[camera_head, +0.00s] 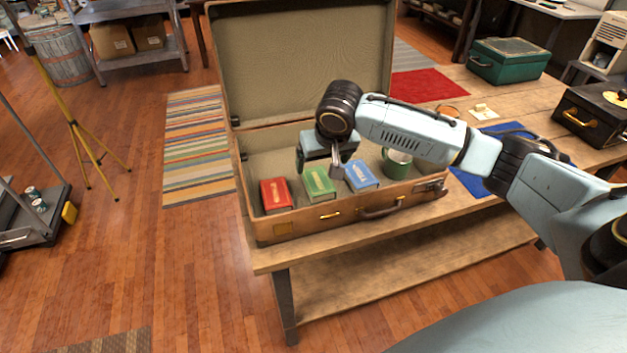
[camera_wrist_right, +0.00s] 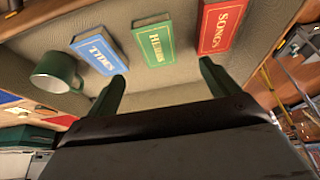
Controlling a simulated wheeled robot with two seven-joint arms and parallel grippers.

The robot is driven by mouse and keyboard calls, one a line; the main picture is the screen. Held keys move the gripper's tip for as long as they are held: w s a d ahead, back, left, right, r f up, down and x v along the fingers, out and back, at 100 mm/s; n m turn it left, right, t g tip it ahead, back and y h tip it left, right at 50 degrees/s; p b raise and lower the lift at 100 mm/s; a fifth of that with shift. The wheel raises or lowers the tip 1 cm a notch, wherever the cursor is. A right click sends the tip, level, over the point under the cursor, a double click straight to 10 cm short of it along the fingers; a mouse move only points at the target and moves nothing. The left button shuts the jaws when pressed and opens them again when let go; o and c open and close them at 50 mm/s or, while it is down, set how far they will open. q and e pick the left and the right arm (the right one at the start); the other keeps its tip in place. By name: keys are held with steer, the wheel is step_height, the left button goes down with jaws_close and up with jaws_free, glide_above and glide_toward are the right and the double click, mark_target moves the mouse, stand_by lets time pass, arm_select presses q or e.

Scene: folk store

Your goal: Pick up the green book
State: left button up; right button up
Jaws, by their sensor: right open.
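The green book (camera_head: 319,184) lies in the open suitcase (camera_head: 283,229), between a red book (camera_head: 275,195) and a blue book (camera_head: 361,177). In the right wrist view the green book (camera_wrist_right: 153,41) reads "HERBS" and lies ahead of the fingers, a little above the gap between them. My right gripper (camera_head: 322,170) is over the suitcase, behind and above the green and blue books. Its two fingers (camera_wrist_right: 166,82) are apart with nothing between them. My left gripper is not in view.
A green mug (camera_head: 396,163) stands in the suitcase right of the blue book. The suitcase lid (camera_head: 305,60) stands upright behind. The suitcase rests on a wooden table (camera_head: 300,257); a dark case (camera_head: 594,113) and a green box (camera_head: 508,62) are on the right.

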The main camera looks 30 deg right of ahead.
steer(key=b, duration=0.1)
glide_above(318, 181)
steer(key=s+a, duration=0.1)
steer(key=s, duration=0.2)
step_height(318, 181, down, 6)
steer(key=shift+w+a+r, duration=0.1)
steer(key=shift+r, duration=0.15)
steer(key=x, duration=0.3)
steer(key=b+x, duration=0.1)
steer(key=shift+w+d+f, duration=0.15)
steer(key=shift+w+d, duration=0.25)
steer(key=shift+w+f, duration=0.15)
steer(key=shift+f, duration=0.25)
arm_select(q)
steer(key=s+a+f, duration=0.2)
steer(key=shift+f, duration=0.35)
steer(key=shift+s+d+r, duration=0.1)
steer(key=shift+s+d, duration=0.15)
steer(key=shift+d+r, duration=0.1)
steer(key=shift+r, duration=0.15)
arm_select(e)
steer(key=shift+f, duration=0.25)
steer(key=shift+c, duration=0.2)
steer(key=c, duration=1.1)
